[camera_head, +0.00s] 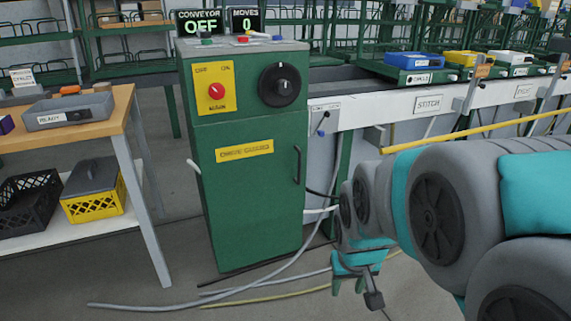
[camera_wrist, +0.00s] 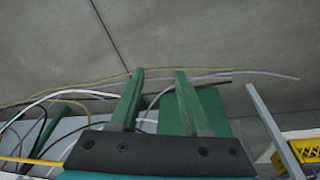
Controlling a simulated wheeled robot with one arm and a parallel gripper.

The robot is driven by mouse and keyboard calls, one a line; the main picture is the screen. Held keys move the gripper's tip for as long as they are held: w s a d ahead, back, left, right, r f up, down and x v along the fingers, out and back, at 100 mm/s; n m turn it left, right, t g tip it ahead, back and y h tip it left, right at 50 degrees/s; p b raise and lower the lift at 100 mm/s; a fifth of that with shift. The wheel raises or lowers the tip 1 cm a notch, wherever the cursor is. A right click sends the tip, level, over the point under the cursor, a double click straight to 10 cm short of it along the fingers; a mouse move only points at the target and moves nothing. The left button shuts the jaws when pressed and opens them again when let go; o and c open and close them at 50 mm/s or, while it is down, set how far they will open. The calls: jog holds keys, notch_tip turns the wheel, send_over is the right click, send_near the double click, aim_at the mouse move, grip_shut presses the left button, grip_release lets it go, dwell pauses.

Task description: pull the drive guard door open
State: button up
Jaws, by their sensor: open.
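The drive guard door (camera_head: 245,205) is the green front panel of the cabinet and looks shut. It bears a yellow label (camera_head: 244,150), and a dark vertical handle (camera_head: 297,165) stands near its right edge. My gripper (camera_head: 348,288) is low, to the right of the cabinet and apart from the handle. In the wrist view its two green fingers (camera_wrist: 160,74) are spread with nothing between them. A green surface, apparently the cabinet (camera_wrist: 212,105), shows behind the right finger there. The handle cannot be made out in the wrist view.
Hoses and cables (camera_head: 250,287) lie on the floor before the cabinet. A workbench (camera_head: 133,110) with a grey tray (camera_head: 70,118) and a yellow crate (camera_head: 95,205) stands left. A conveyor frame (camera_head: 395,108) with a yellow rail (camera_head: 460,133) is right. The sign (camera_head: 200,22) reads OFF.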

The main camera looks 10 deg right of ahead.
jog(key=w+d+f+t+b, duration=0.1)
jog(key=w+t, duration=0.3)
jog(key=w, duration=1.1)
jog(key=w+d+f+t+b, duration=0.15)
jog(key=w+t, duration=0.25)
jog(key=w, duration=1)
jog(key=n+t+y+b, duration=0.2)
jog(key=t+b, duration=0.1)
jog(key=t, duration=0.4)
send_near(300, 168)
jog(key=w, duration=0.4)
jog(key=shift+w+a+f, duration=0.1)
jog(key=shift+w+a, duration=0.1)
jog(key=shift+w, duration=1.45)
jog(key=shift+w+a, duration=0.2)
jog(key=shift+w, duration=1.5)
grip_shut()
